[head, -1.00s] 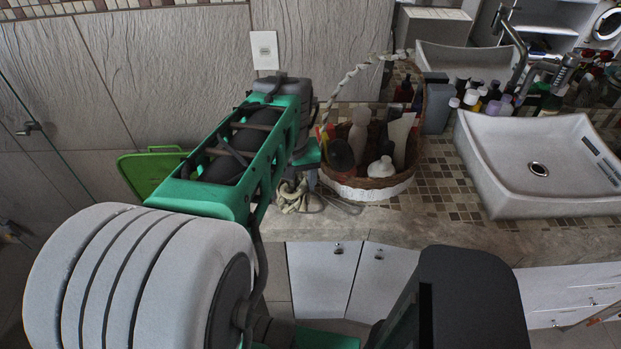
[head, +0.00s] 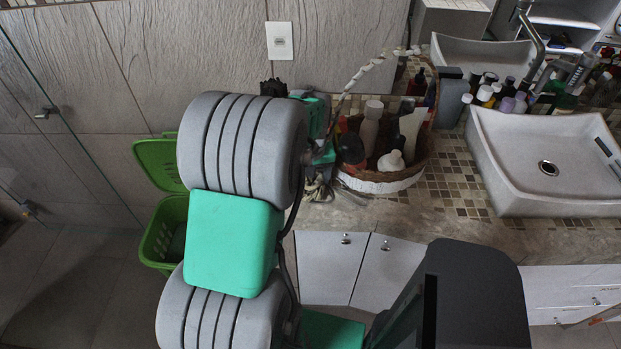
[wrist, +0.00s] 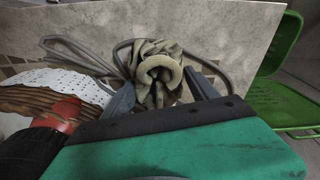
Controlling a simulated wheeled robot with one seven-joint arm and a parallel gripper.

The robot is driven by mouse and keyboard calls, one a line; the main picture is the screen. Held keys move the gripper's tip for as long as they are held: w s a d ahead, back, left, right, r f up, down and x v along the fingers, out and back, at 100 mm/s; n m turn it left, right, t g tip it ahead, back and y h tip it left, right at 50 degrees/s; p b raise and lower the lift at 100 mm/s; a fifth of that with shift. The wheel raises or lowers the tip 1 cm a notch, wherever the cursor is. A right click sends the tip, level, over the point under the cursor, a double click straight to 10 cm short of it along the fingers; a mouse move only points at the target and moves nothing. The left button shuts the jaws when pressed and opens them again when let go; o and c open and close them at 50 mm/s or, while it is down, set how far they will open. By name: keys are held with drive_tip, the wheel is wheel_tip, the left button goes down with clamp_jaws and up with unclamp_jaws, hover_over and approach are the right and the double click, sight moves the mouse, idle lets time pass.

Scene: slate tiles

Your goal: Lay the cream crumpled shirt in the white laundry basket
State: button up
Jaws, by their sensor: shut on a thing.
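The cream crumpled shirt (wrist: 160,68) is a small bunched khaki-cream cloth on the counter in the wrist view. It shows partly in the head view (head: 318,191), beside the wicker basket. My gripper (wrist: 163,90) is shut on the shirt, with a finger on each side of it. In the head view my arm hides most of the gripper. I see no white laundry basket. A green plastic basket (head: 157,243) with its lid (head: 158,163) raised stands on the floor at left; the lid and rim also show at right in the wrist view (wrist: 277,104).
A wicker basket (head: 386,187) with a white band holds bottles on the counter, just right of the shirt. A grey cord (wrist: 70,42) lies around the shirt. The white sink (head: 545,170) and several bottles stand further right. A glass panel is at left.

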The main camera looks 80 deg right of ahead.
drive_tip(key=o, duration=1.4)
